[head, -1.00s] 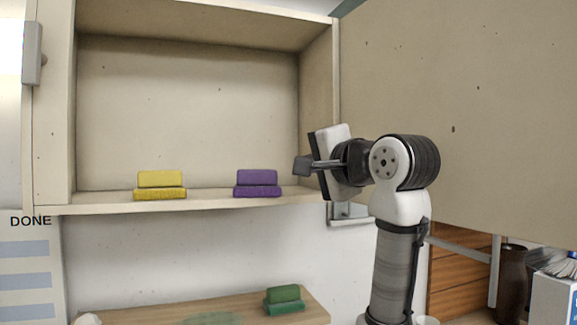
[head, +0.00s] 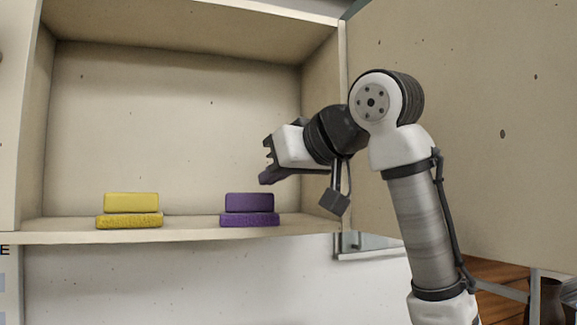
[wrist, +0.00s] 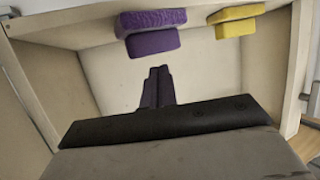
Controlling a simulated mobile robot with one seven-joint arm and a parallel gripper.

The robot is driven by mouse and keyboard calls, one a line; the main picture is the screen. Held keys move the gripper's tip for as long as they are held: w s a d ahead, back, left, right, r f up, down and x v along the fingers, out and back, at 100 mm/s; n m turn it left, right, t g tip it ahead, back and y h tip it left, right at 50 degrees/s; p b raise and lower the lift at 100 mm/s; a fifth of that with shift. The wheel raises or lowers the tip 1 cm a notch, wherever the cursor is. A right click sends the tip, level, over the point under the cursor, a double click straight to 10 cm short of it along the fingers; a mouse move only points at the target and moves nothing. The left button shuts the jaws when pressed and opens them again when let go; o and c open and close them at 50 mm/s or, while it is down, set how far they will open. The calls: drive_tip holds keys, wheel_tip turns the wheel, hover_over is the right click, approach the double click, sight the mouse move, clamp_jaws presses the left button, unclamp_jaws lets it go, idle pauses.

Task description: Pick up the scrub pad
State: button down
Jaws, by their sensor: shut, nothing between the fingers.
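Two scrub pads show now, each a smooth block on a rougher base. The purple pad (head: 250,208) sits on the shelf of the open cabinet, right of the middle. The yellow pad (head: 130,210) sits to its left. In the wrist view the purple pad (wrist: 150,30) and the yellow pad (wrist: 236,20) appear at the top. My gripper (head: 266,179) is shut and empty, a little above the purple pad and apart from it. Its closed fingers (wrist: 157,85) show in the wrist view.
The cabinet shelf (head: 185,229) has bare room between the pads and to the right of the purple one. The cabinet's right wall (head: 321,150) and open door (head: 480,150) are close to my arm. Its ceiling (head: 200,30) is above.

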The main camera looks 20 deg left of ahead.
sight(256, 214)
drive_tip(key=w+a, duration=0.1)
drive_tip(key=a, duration=0.1)
drive_tip(key=w+a+p, duration=0.1)
drive_tip(key=a, duration=0.1)
drive_tip(key=w+a+p, duration=0.1)
drive_tip(key=w, duration=0.1)
drive_tip(key=shift+a+r, duration=0.1)
drive_tip(key=shift+a, duration=0.3)
drive_tip(key=shift+s+d+f, duration=0.1)
drive_tip(key=shift+f, duration=0.85)
drive_tip(key=shift+f, duration=0.1)
drive_tip(key=shift+s+d, duration=0.55)
drive_tip(key=shift+d, duration=0.2)
drive_tip(key=shift+r, duration=0.55)
drive_tip(key=shift+w+d+r+p, duration=0.1)
drive_tip(key=shift+w+r+p, duration=0.1)
drive_tip(key=shift+p, duration=0.1)
